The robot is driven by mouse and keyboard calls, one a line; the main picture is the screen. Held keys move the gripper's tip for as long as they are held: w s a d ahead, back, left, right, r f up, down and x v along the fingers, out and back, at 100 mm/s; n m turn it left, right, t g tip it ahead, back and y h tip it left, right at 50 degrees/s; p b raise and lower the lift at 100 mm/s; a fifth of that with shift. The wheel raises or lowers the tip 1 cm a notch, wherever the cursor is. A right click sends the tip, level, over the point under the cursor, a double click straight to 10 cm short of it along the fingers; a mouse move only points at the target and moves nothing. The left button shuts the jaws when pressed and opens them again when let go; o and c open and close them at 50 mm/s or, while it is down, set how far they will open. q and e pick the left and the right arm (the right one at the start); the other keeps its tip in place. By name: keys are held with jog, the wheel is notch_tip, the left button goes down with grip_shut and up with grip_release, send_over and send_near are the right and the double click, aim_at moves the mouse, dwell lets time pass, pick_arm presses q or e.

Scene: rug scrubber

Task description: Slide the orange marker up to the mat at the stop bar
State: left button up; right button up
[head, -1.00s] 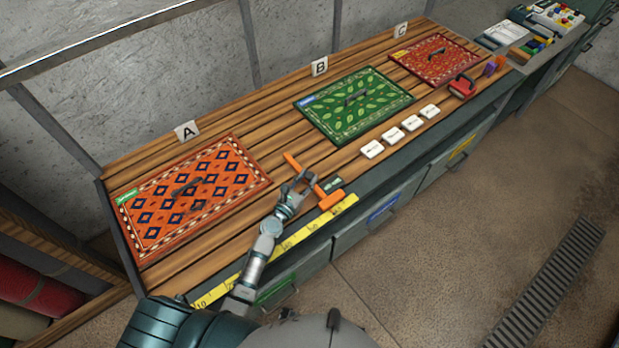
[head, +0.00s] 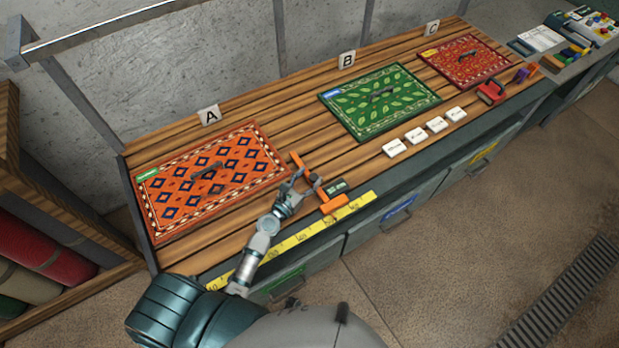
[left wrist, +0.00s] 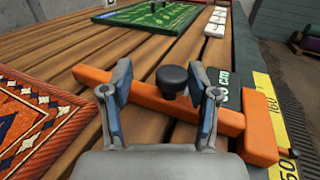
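The orange marker (head: 333,206) is a bar with a crosspiece at its front end, lying across the slats to the right of the orange patterned mat (head: 165,172) by sign A. A narrow gap separates its far end from the mat. In the left wrist view the marker (left wrist: 258,135) carries a black knob (left wrist: 172,78). My left gripper (head: 308,182) is at the marker. In the left wrist view its fingers (left wrist: 168,84) stand apart on either side of the knob, with gaps visible. The mat lies near the dark bar (head: 141,222) at the table's left end. My right gripper is out of view.
A green mat (head: 357,124) and a red mat (head: 447,66) lie further right. Several white blocks (head: 395,148) and a red-handled tool (head: 490,92) sit near the front edge. A yellow measuring tape (head: 305,235) runs along the front. The slats between the marker and green mat are clear.

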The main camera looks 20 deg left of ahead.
pick_arm(q)
jog(key=shift+d, duration=0.2)
jog(key=shift+s+d, duration=0.1)
jog(key=shift+s+f, duration=0.1)
jog(key=shift+s, duration=0.05)
jog(key=v, duration=1.1)
jog(key=shift+a+f, duration=0.1)
jog(key=shift+a, duration=0.2)
jog(key=shift+s, duration=0.3)
jog(key=shift+d, duration=0.15)
